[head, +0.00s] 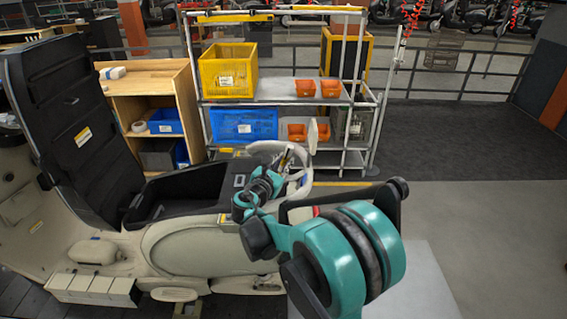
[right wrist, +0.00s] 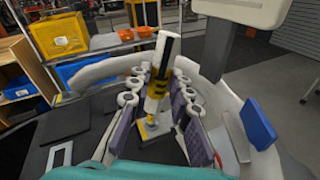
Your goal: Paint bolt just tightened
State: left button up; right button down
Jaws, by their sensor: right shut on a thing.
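The cream scooter body (head: 195,248) stands on the left in the head view, its black seat panel (head: 72,125) raised. My right arm reaches over its middle. My right gripper (right wrist: 162,82) has purple-padded fingers in the right wrist view. It is shut on a slim white, black and yellow marker-like thing (right wrist: 160,62). Pale curved scooter panels (right wrist: 232,120) lie around and beyond the fingers. I cannot make out a bolt or a paint mark in either view. My left gripper is not in view.
Behind the scooter, a metal rack (head: 272,97) holds a yellow crate (head: 228,72), a blue crate (head: 243,124) and small orange bins (head: 331,89). A wooden shelf (head: 150,82) stands left of it. The floor at right (head: 470,225) is clear.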

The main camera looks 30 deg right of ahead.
jog(key=shift+r+p, duration=2.15)
jog(key=shift+r, duration=0.85)
jog(key=shift+r, duration=0.1)
